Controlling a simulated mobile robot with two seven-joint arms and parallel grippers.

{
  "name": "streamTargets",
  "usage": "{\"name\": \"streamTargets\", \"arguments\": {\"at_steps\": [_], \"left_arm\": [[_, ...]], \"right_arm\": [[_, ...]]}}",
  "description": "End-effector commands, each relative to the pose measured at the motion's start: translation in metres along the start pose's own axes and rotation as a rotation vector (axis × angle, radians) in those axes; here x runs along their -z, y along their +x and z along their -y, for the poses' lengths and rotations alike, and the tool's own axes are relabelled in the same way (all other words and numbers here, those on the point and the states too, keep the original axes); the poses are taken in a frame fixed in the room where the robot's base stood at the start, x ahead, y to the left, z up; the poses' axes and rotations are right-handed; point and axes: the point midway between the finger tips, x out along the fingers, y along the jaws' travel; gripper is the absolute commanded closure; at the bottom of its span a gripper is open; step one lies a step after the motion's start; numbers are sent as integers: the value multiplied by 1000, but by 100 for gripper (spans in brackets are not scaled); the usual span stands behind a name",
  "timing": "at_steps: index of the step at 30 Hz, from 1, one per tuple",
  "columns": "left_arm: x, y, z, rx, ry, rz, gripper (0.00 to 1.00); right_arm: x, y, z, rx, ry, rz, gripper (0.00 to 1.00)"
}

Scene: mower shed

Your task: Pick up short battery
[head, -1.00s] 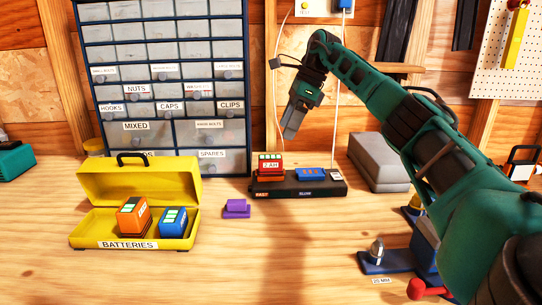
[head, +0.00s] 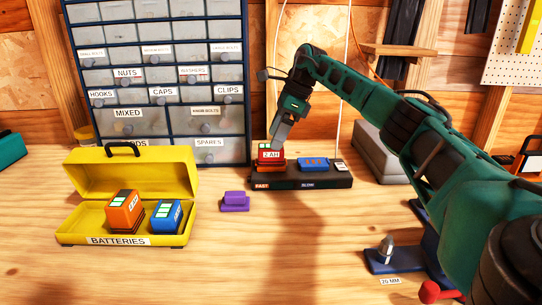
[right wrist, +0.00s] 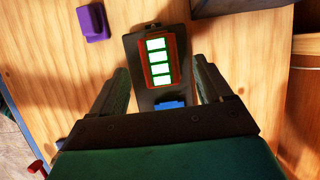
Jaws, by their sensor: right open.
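A red battery labelled 2 AH (head: 270,156) stands in the FAST side of the black charger (head: 312,183). My right gripper (head: 278,140) is open just above and behind it, pointing down. In the right wrist view the battery's lit bars (right wrist: 159,62) show between the two open fingers (right wrist: 161,68), with a gap on each side. A flat blue battery (head: 313,162) sits on the charger's SLOW side. An orange battery (head: 125,213) and a blue battery (head: 166,216) are in the yellow box. I cannot tell from labels which is called short. My left gripper is out of view.
The open yellow BATTERIES box (head: 119,241) is at left. A purple block (head: 235,201) lies between box and charger. The drawer cabinet (head: 160,70) stands behind, a grey case (head: 380,155) at right. The front middle of the bench is clear.

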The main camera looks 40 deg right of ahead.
Motion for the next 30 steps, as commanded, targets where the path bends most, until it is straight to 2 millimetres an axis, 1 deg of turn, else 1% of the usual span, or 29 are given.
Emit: {"name": "streamTargets", "arguments": {"at_steps": [1, 6, 9, 12, 17, 20, 30], "left_arm": [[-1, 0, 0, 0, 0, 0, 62], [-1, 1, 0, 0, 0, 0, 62], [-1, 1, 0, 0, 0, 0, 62], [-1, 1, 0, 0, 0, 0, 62], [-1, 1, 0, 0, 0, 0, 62], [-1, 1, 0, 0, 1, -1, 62], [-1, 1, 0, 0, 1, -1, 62]], "right_arm": [[1, 8, -1, -4, 0, -4, 21], [2, 34, -2, -3, 0, -4, 21], [2, 44, -2, -2, 1, -3, 21], [2, 48, -2, -1, 2, -2, 21], [2, 47, -1, -1, 2, -1, 21], [2, 47, -1, -1, 2, -1, 29], [2, 47, -1, -1, 1, -1, 62]]}}
